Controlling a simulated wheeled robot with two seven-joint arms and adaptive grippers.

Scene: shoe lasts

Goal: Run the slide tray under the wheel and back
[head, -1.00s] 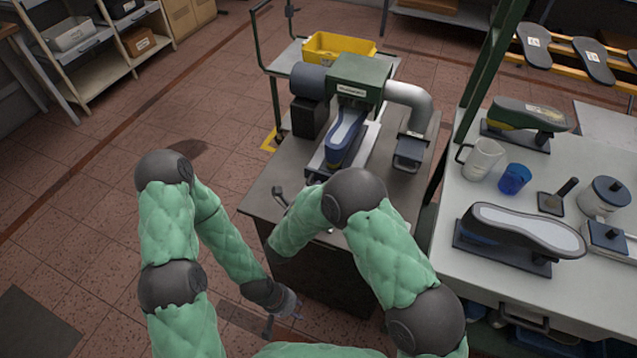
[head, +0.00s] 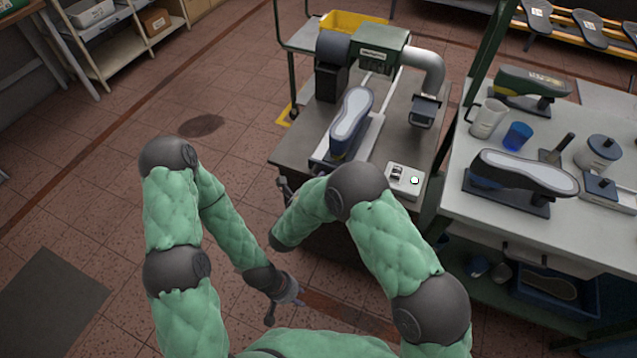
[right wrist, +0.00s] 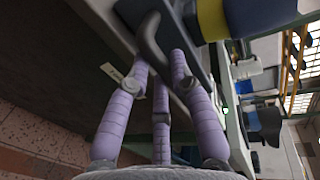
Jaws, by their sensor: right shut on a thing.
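A blue shoe last (head: 352,115) with a pale grey sole facing up lies on the silver slide tray (head: 370,134) on the bench. They are in front of the green wheel housing (head: 378,46); the wheel itself is hidden. In the right wrist view my right gripper (right wrist: 158,62) is shut on the tray's dark handle (right wrist: 150,38), with the last's blue and yellow side (right wrist: 215,18) close beyond.
A white control box (head: 404,180) sits at the bench's front right. A grey duct (head: 425,65) and dark lamp-like part (head: 424,110) stand right of the housing. The white table (head: 460,205) at right holds lasts, a mug and a blue cup.

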